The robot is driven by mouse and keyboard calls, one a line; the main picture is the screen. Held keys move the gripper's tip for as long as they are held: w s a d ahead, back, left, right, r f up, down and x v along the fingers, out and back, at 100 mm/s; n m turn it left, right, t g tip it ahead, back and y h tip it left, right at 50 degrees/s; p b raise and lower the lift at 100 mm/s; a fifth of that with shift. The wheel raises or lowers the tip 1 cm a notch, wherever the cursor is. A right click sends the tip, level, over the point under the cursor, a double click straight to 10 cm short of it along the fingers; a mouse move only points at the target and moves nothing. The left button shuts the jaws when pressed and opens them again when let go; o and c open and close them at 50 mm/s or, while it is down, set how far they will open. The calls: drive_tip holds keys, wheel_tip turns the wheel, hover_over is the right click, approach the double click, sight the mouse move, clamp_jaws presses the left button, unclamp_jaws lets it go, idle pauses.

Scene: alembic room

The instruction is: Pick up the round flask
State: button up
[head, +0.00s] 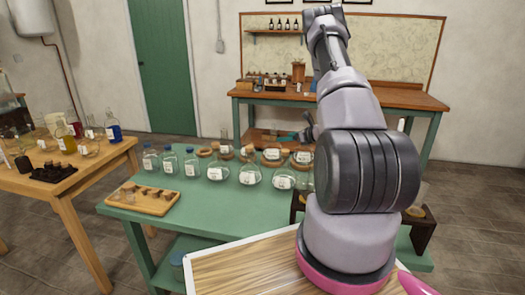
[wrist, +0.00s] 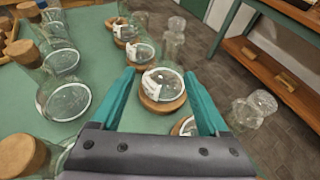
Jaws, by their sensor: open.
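A clear round flask (wrist: 165,82) with a white label stands on a cork ring (wrist: 163,104) in the wrist view. My gripper (wrist: 158,73) is open, with its teal fingers on either side of the flask in the picture. I cannot tell whether they touch it, and nothing is held. More round flasks on cork rings stand farther along the green table (head: 150,222), one of them in the wrist view (wrist: 138,52). In the head view, round flasks (head: 272,155) stand at the table's back, and my arm hides part of that row.
Conical flasks (head: 250,175) stand in front of the round ones, close to my gripper's left in the wrist view (wrist: 66,98). Blue-capped bottles (head: 169,160) and a wooden tray (head: 143,199) are farther left. A wooden bench (head: 400,98) stands behind.

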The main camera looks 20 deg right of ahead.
sight(274, 141)
drive_tip(key=shift+m+h, duration=0.3)
drive_tip(key=shift+m, duration=0.1)
drive_tip(key=w+f, duration=0.2)
drive_tip(key=w, duration=0.1)
drive_tip(key=w+f, duration=0.1)
drive_tip(key=shift+w+a+f, duration=0.25)
drive_tip(key=shift+a+f, duration=0.05)
drive_tip(key=shift+f, duration=0.05)
drive_tip(key=shift+w+r+x, duration=0.1)
drive_tip(key=shift+r+x, duration=0.1)
drive_tip(key=shift+x, duration=1.35)
drive_tip(key=shift+w+r+x, duration=0.15)
drive_tip(key=shift+r+x, duration=0.05)
drive_tip(key=shift+x, duration=1.4)
drive_tip(key=shift+d, duration=0.15)
drive_tip(key=shift+c, duration=0.3)
clamp_jaws()
drive_tip(key=shift+s+f, duration=0.15)
